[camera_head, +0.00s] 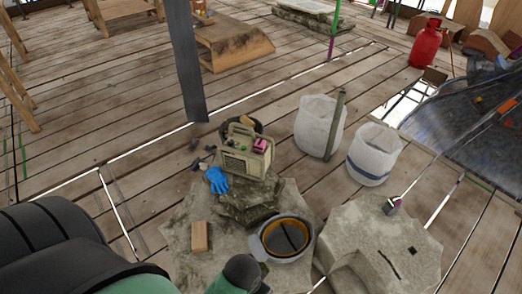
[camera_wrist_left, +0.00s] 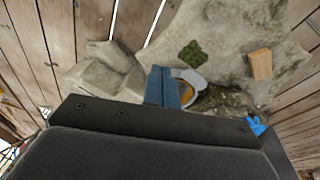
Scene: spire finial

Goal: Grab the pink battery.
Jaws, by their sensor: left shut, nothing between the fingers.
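A small pink block (camera_head: 260,145), perhaps the pink battery, sits on top of a beige radio-like box (camera_head: 246,160) in the head view. A small pink, white and green piece (camera_head: 392,204) is on the pale stone slab at right; I cannot tell what it is. My left arm comes in from the bottom left of the head view. In the left wrist view my left gripper's blue-grey fingers (camera_wrist_left: 162,86) are shut and empty, seen against the stone and bucket. The pink block does not show there. My right gripper is in neither view.
A bucket (camera_head: 286,239) with orange inside stands on the stone (camera_head: 185,240), near a wooden block (camera_head: 200,236) and a blue glove (camera_head: 216,180). White sacks (camera_head: 374,155) stand behind. A dark post (camera_head: 186,65) rises behind the box.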

